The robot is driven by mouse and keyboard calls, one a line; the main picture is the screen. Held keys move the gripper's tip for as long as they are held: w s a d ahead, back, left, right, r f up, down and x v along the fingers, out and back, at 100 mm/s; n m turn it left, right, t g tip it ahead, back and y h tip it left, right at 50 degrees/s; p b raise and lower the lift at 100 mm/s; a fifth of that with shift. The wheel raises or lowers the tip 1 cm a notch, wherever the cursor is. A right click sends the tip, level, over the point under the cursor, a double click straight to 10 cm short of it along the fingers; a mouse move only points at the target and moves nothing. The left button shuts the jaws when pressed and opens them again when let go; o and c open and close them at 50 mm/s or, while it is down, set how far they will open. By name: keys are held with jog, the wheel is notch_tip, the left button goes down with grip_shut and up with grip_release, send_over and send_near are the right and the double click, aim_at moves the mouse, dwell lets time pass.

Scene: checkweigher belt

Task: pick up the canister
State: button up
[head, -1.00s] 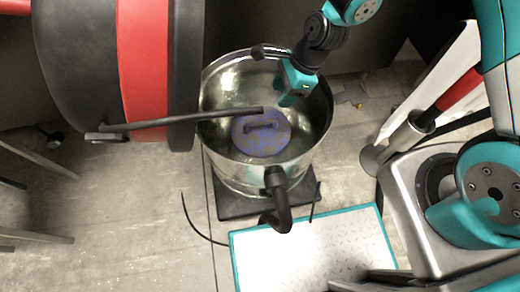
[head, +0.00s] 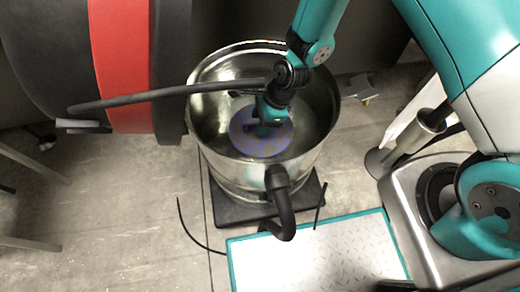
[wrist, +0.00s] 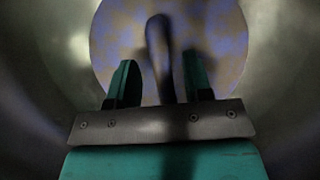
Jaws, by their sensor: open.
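The canister (head: 268,147) shows as a round top, mottled blue-violet and tan, down inside a shiny metal drum (head: 228,170). A dark bar handle (wrist: 158,45) crosses its top in the wrist view, where the canister top (wrist: 222,42) fills the upper middle. My gripper (head: 262,121) reaches down into the drum over the canister and hides part of its top and handle. In the wrist view my gripper (wrist: 158,75) is open, with one teal finger on each side of the handle. Whether a finger touches the handle cannot be told.
The drum wall surrounds my gripper closely. A large black and red cylinder (head: 122,70) stands left, with a dark rod reaching across the drum. A teal-edged plate (head: 320,260) lies in front.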

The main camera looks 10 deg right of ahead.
grip_shut()
dwell(1.4)
